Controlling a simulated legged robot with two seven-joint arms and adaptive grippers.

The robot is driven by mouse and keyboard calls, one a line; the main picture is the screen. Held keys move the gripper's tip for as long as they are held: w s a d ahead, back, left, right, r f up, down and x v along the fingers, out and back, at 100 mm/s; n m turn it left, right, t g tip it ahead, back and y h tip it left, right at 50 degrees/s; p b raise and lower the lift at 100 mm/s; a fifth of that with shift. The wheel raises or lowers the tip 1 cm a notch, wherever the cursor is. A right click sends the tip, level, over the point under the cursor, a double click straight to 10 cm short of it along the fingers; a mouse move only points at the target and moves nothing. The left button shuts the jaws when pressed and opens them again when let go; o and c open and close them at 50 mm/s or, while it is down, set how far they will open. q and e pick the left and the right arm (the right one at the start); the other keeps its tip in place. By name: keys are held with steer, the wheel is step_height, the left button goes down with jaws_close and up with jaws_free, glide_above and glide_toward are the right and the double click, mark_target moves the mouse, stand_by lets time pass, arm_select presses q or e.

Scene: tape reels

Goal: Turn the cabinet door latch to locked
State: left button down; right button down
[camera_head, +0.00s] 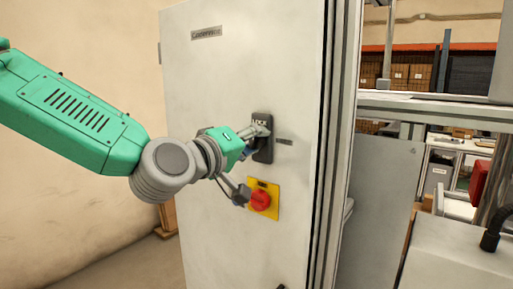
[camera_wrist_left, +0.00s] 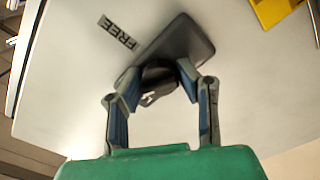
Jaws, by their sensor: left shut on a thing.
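The white cabinet door (camera_head: 215,110) fills the middle of the head view. Its latch has a dark upright plate (camera_head: 264,154) marked LOCK at the top, and a FREE label (camera_head: 285,142) sits to its right. My left gripper (camera_head: 255,135) is at the plate and covers part of it. In the left wrist view, the two fingers of my gripper (camera_wrist_left: 157,82) are closed around the dark latch handle (camera_wrist_left: 155,94), in front of the plate (camera_wrist_left: 190,40). The FREE label (camera_wrist_left: 118,32) is clear there. The handle's exact angle is mostly hidden by the fingers. My right gripper is out of view.
A grey machine (camera_head: 455,245) stands at the right. A bare beige wall (camera_head: 70,210) is at the left.

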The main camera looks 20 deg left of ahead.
arm_select(q)
steer(key=n+b, duration=0.1)
steer(key=n, duration=0.2)
steer(key=n+b, duration=0.2)
steer(key=n, duration=0.1)
steer(key=shift+f+n, duration=0.2)
steer(key=shift+n, duration=0.2)
stand_by(0.4)
steer(key=c, duration=1.2)
jaws_free()
steer(key=shift+a, duration=0.25)
